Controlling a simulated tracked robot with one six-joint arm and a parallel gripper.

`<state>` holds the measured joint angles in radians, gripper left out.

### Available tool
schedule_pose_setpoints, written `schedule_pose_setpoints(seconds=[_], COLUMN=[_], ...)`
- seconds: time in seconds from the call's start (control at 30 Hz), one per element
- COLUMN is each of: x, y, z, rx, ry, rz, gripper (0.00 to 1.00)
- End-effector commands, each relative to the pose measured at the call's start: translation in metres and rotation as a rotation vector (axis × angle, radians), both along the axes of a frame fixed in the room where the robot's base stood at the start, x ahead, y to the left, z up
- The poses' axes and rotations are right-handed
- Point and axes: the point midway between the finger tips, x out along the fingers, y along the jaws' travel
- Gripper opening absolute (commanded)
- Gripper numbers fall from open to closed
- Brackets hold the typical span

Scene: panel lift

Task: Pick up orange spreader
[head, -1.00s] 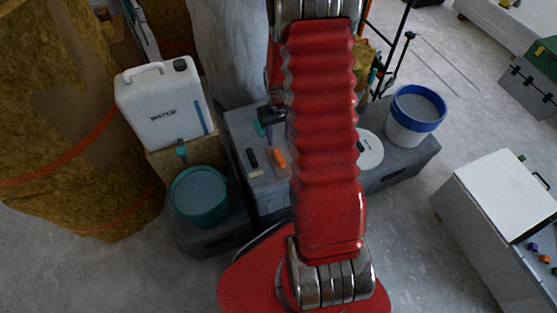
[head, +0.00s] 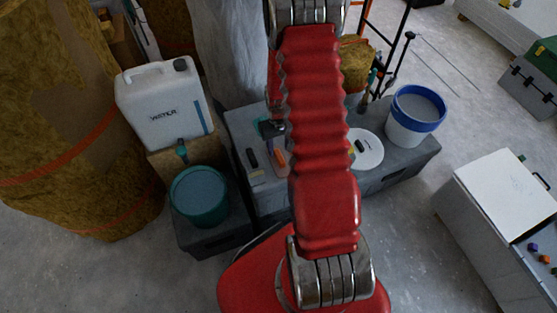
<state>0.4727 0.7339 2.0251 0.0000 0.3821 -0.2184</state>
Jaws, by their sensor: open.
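The orange spreader (head: 281,162) lies on the grey bench top, just left of my red arm in the head view. It is small and partly close to the arm's edge.
A black tool (head: 252,158) lies left of the spreader. A white disc (head: 366,152) and a blue-rimmed bucket (head: 417,112) stand on the bench's right part. A teal bucket (head: 199,196) and white water canister (head: 163,104) are at left.

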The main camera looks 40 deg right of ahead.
Motion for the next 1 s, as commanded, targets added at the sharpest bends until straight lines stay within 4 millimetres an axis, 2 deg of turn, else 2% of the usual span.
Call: schedule_pose_setpoints(seconds=[0.5, 1.0], x=[0.000, 0.000], y=[-0.001, -0.001], z=[-0.048, -0.051], rx=[0.000, 0.000], ry=[0.001, 0.000], rz=[0.000, 0.000], gripper=[0.41, 0.41])
